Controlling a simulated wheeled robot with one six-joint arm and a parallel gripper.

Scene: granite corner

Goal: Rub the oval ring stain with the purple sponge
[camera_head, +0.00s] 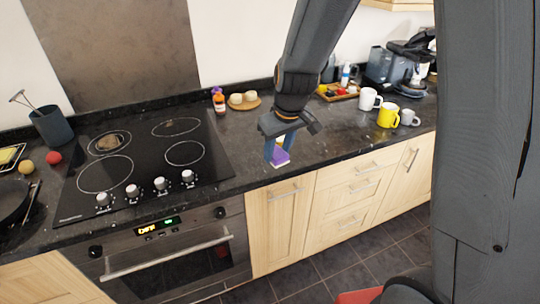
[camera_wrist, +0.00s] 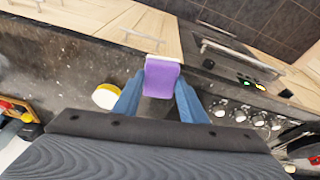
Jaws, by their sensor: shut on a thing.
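The purple sponge (camera_head: 280,156) is held between the fingers of my gripper (camera_head: 279,150), over the counter right of the hob, near its front edge. It has a pale layer along one side. In the wrist view the sponge (camera_wrist: 161,80) sits between the two blue fingertips (camera_wrist: 160,88). I cannot tell whether it touches the counter.
The black hob (camera_head: 135,172) has several knobs at its front. A yellow-and-white round thing (camera_wrist: 106,96) lies beside my gripper. Mugs (camera_head: 388,115) and a tray (camera_head: 340,96) are right.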

